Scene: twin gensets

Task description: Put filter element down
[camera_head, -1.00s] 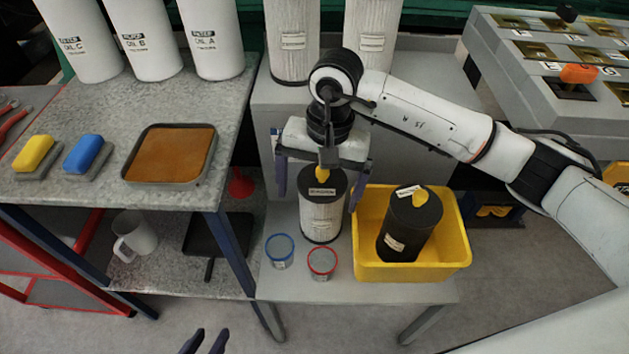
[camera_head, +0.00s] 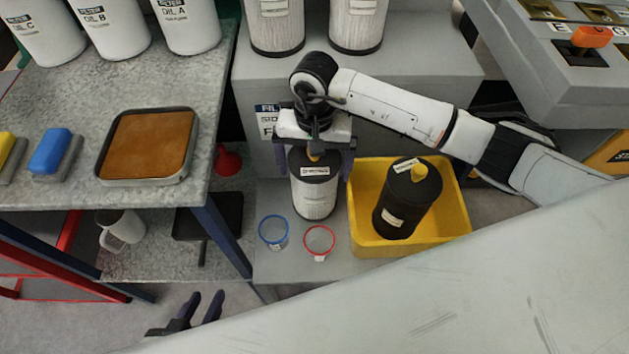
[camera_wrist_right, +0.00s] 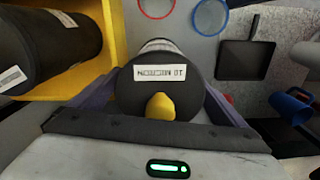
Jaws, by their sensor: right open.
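The filter element (camera_head: 315,195), a pale pleated cylinder with a black labelled cap, stands upright on the low grey bench (camera_head: 340,262). Its black cap and yellow knob show close up in the right wrist view (camera_wrist_right: 160,88). My right gripper (camera_head: 313,162) is above it, fingers pointing down on either side of the cap. The jaws are open, with gaps between fingers and cap; the right wrist view shows the fingers (camera_wrist_right: 160,100) either side. My left gripper (camera_head: 202,306) is low in the head view, fingers apart and empty, away from the filter element.
A yellow bin (camera_head: 452,215) holding a black canister (camera_head: 405,205) stands close right of the filter element. Two pleated filters (camera_head: 277,30) stand behind on a higher ledge.

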